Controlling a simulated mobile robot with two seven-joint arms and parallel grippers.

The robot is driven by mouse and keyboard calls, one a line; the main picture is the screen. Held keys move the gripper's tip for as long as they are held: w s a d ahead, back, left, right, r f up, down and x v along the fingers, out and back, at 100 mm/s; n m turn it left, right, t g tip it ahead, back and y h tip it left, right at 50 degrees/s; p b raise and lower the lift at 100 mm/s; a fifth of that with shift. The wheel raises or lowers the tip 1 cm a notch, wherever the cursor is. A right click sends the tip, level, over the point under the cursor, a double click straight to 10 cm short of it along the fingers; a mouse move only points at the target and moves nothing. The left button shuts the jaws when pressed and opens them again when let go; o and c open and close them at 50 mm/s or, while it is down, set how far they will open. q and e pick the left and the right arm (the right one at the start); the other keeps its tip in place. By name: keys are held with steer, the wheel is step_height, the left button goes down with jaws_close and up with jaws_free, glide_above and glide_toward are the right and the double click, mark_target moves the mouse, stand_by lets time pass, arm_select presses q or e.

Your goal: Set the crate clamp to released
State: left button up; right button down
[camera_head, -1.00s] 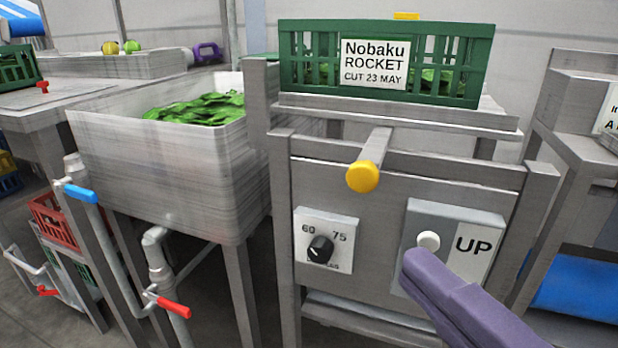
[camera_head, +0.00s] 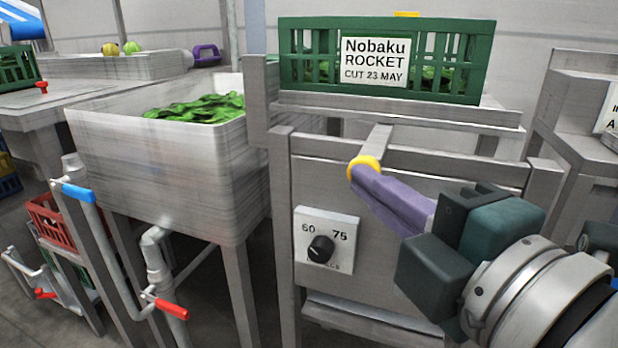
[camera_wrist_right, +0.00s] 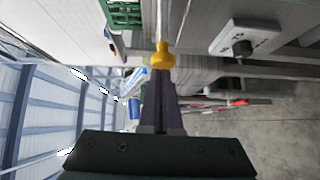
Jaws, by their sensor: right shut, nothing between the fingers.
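A grey bar with a round yellow knob (camera_head: 364,160) sticks out from the front of the metal stand, below the green crate (camera_head: 470,70); it looks like the crate clamp's handle. The knob also shows in the wrist view (camera_wrist_right: 162,56). My right gripper (camera_head: 362,175) is shut and empty, its purple fingertips right at the knob's front; whether they touch it I cannot tell. The closed fingers (camera_wrist_right: 160,82) also point at the knob in the wrist view. My left gripper is not in view.
A dial panel (camera_head: 343,225) marked 60 and 75 is on the stand's front, left of my right arm. A metal sink (camera_head: 170,170) with greens stands at the left, with blue (camera_head: 80,193) and red (camera_head: 173,307) valve handles. My arm hides the UP panel.

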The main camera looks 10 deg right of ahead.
mark_target(380, 160)
steer(key=w+d, duration=0.1)
steer(key=w+d+p, duration=0.1)
steer(key=w, duration=0.1)
steer(key=w+d+p, duration=0.1)
steer(key=shift+w+r, duration=0.15)
steer(key=shift+w+d, duration=0.1)
steer(key=shift+w, duration=0.05)
steer(key=shift+f, duration=0.2)
